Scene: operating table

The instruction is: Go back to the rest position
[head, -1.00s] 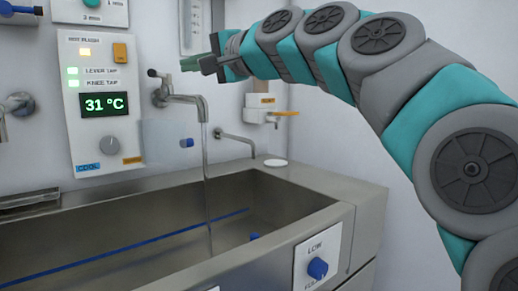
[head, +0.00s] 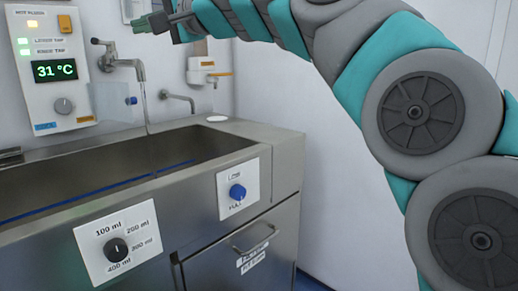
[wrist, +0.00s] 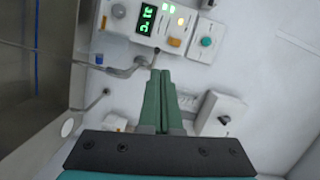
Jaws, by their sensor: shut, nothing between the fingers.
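My gripper (head: 150,24) is at the upper middle of the head view, in the air above and to the right of the tap (head: 121,62). Its green fingers are together and empty. In the wrist view my gripper (wrist: 165,76) points toward the wall, with the tap (wrist: 128,69) to its left and the control panel (wrist: 157,27) beyond the fingertips. My arm arches across the right side of the head view.
Water runs from the tap into the steel sink (head: 100,165). The panel (head: 56,75) reads 31 °C. A soap dispenser (head: 201,68) hangs on the wall below my arm. Dials (head: 117,248) and a drawer (head: 250,245) are on the sink's front.

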